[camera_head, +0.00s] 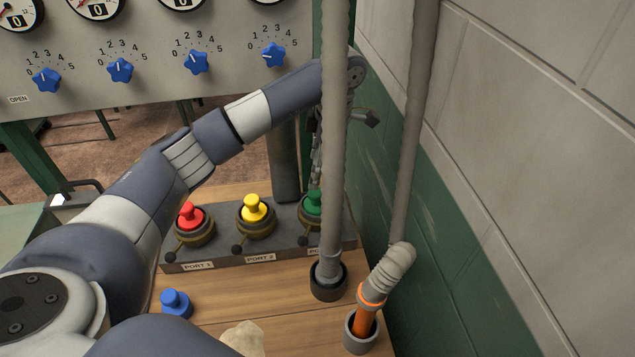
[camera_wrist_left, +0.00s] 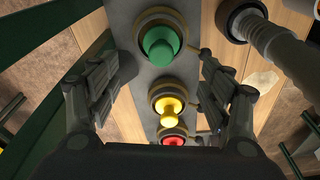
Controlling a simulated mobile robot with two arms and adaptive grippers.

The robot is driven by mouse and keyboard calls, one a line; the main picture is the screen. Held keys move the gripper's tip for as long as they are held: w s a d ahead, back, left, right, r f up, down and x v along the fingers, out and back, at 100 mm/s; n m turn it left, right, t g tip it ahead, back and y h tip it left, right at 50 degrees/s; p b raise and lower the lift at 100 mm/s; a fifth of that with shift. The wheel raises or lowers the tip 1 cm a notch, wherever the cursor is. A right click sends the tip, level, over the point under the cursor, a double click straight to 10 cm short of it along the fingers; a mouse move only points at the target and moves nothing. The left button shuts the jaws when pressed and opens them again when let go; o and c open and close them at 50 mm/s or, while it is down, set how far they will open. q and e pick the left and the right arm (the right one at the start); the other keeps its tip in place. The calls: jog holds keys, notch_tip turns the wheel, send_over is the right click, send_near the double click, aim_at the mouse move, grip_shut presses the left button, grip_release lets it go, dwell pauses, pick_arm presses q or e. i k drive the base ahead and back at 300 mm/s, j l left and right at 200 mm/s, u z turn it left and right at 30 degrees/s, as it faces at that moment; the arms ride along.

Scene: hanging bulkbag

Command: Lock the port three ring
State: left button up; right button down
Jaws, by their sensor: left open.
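The port three plug is green (camera_head: 313,203) and sits at the right end of the grey port block. Its brass ring shows around it in the left wrist view (camera_wrist_left: 143,25), with a small dark lever knob (camera_wrist_left: 204,53) at its right side. My left gripper (camera_wrist_left: 166,68) is open, its fingers on either side of the green plug and ring, with nothing between them that I can see held. The right finger is near the lever knob; contact cannot be told. In the head view a grey hose partly hides the left gripper (camera_head: 317,160) and port three. My right gripper is not in view.
The yellow plug (camera_head: 254,208) and red plug (camera_head: 189,216) sit in ports two and one. Two grey hoses (camera_head: 333,120) hang close by at the right, beside the wall. A blue plug (camera_head: 176,303) stands on the wooden surface. A gauge panel (camera_head: 150,45) stands behind.

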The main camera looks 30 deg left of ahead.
aim_at(303, 241)
jog(key=k+l, duration=0.3)
jog(key=k, duration=0.15)
jog(key=k+l, duration=0.65)
jog(key=k, duration=0.25)
